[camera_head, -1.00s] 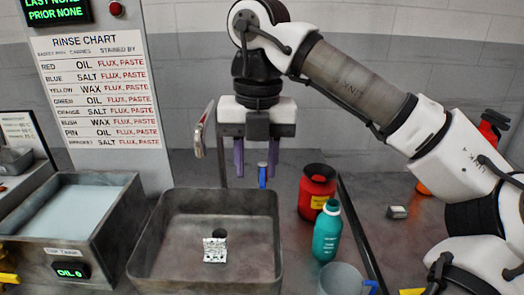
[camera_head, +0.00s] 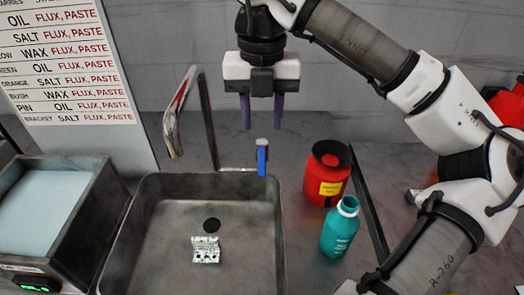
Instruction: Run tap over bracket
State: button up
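The bracket (camera_head: 206,250) is a small pale, speckled piece lying on the floor of the grey metal sink (camera_head: 133,218), just in front of the dark round drain (camera_head: 212,225). The tap (camera_head: 178,112) rises behind the sink, with its spout hanging at the back left. Its blue lever (camera_head: 262,158) stands at the sink's back right edge. No water shows in the sink. My gripper (camera_head: 262,126) is above and behind the blue lever, pointing down. Its two purple fingers are apart with nothing between them.
A red can (camera_head: 327,174) with a black top and a teal bottle (camera_head: 341,229) stand right of the sink. A tank of pale liquid (camera_head: 45,212) stands left. A rinse chart (camera_head: 62,62) is on the panel at upper left.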

aim_at(262, 163)
notch_tip(262, 163, down, 10)
jog(key=shift+r+p, duration=0.15)
jog(key=shift+p, duration=0.6)
jog(key=shift+w, duration=0.1)
jog(key=shift+c, duration=0.3)
grip_shut()
